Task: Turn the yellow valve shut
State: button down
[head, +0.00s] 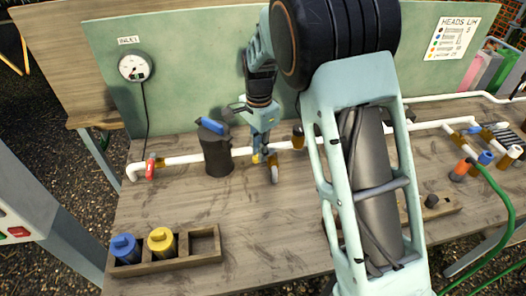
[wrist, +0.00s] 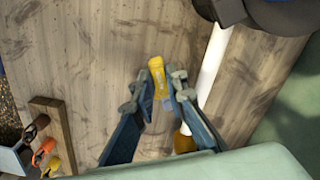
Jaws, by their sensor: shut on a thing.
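The yellow valve's handle (wrist: 158,77) is between my gripper's two fingers in the wrist view, next to the white pipe (wrist: 213,62). My gripper (wrist: 167,71) is closed on this handle. In the head view my gripper (head: 265,158) reaches down to the pipe (head: 186,160), just right of a dark canister. Only a small bit of the yellow valve (head: 256,158) shows there, and my fingers hide most of it. I cannot tell the exact angle of the handle to the pipe.
A dark canister with a blue top (head: 216,150) stands close left of my gripper. A red valve (head: 151,169) is on the pipe's left end. A wooden tray (head: 205,246) holds a blue and a yellow cap at the front left. A gauge (head: 133,67) hangs behind.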

jog(key=shift+w+a+r+m+p, duration=0.1)
jog(key=shift+w+a+m+p, duration=0.2)
jog(key=shift+m, duration=0.55)
jog(key=shift+w+a+f+m+p, duration=0.15)
jog(key=shift+w+m, duration=0.2)
jog(key=shift+m, duration=0.55)
jog(key=shift+w+a+r+m+p, duration=0.1)
jog(key=shift+w+r+m+p, duration=0.2)
jog(key=shift+m, duration=0.55)
jog(key=shift+w+f, duration=0.1)
jog(key=shift+f, duration=0.05)
jog(key=c, duration=1.9)
grip_release()
jog(key=shift+c, duration=0.2)
notch_tip(320, 180, up, 12)
jog(key=shift+d, duration=0.15)
